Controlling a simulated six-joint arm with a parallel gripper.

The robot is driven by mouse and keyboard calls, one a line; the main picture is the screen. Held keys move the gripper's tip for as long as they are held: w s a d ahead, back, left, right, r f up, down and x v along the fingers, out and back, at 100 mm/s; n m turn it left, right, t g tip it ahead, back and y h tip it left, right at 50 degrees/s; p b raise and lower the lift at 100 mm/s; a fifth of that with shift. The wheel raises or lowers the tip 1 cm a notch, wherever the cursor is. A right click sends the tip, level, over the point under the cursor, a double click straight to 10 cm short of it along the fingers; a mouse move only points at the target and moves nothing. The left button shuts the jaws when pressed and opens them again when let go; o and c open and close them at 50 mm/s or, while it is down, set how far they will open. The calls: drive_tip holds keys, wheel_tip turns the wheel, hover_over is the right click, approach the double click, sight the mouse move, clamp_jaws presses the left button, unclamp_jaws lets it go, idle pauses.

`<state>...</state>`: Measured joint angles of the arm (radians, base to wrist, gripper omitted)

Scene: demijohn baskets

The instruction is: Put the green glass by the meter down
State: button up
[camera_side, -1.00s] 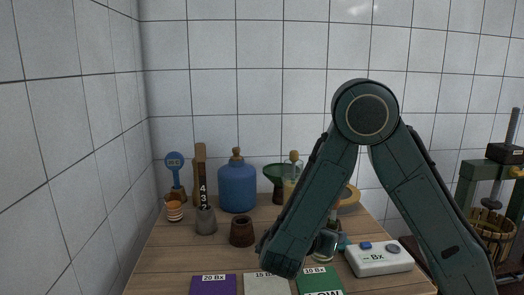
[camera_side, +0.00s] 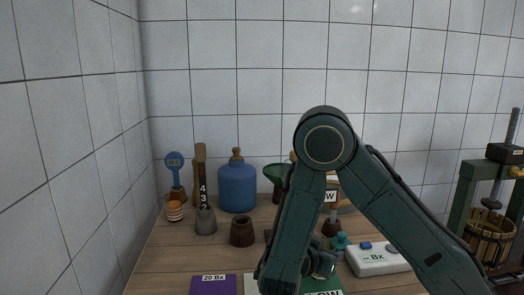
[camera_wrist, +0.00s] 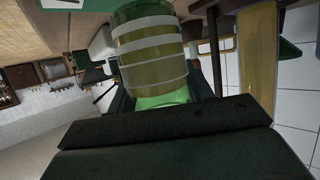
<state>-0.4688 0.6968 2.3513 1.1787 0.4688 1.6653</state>
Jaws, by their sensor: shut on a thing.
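My gripper (camera_wrist: 160,92) is shut on a green glass (camera_wrist: 150,52), a clear banded tumbler with yellow-green contents and a bright green end, which fills the top middle of the wrist view. In the side view my gripper (camera_side: 318,262) is low over the front right of the table, largely hidden by my forearm, so the glass shows only in part. The meter (camera_side: 376,260), a white box marked "-- Bx" with a blue button, stands to the right of the gripper. Whether the glass touches the table cannot be told.
A small teal object (camera_side: 340,241) stands between gripper and meter. Cards lie in front: purple (camera_side: 213,286) "20 Bx", a white one and a green one (camera_side: 328,291). A blue demijohn (camera_side: 237,188), brown cup (camera_side: 242,232), grey cup (camera_side: 205,221) and orange-banded glass (camera_side: 174,209) stand at left.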

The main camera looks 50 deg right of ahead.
drive_tip(key=shift+f, duration=1.05)
drive_tip(key=o, duration=1.2)
drive_tip(key=shift+f, duration=0.15)
drive_tip(key=shift+c, duration=0.2)
drive_tip(key=v, duration=1.2)
drive_tip(key=shift+r, duration=0.2)
drive_tip(key=shift+d, duration=0.1)
